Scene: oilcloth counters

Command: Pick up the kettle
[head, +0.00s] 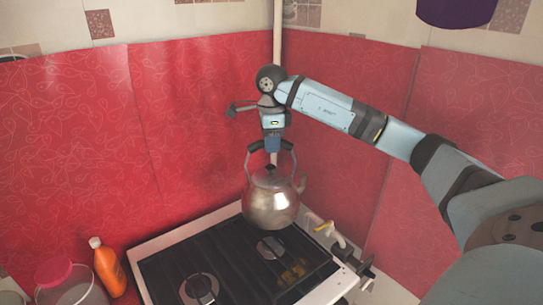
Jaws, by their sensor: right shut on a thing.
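The kettle (271,203) is a round metal pot with a spout on its right and a dark handle arching over the lid. It is upright over the back right part of the stove (201,264); I cannot tell whether it touches the stove top. My right gripper (272,150) comes down from above and is shut on the kettle's handle. The fingertips are partly hidden by the handle. My left gripper is not in view.
An orange bottle (108,268) and a clear container with a pink lid (72,287) stand left of the stove. Red wall panels (200,110) rise close behind. A yellow-handled pipe valve (324,227) is right of the kettle. The front burners are bare.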

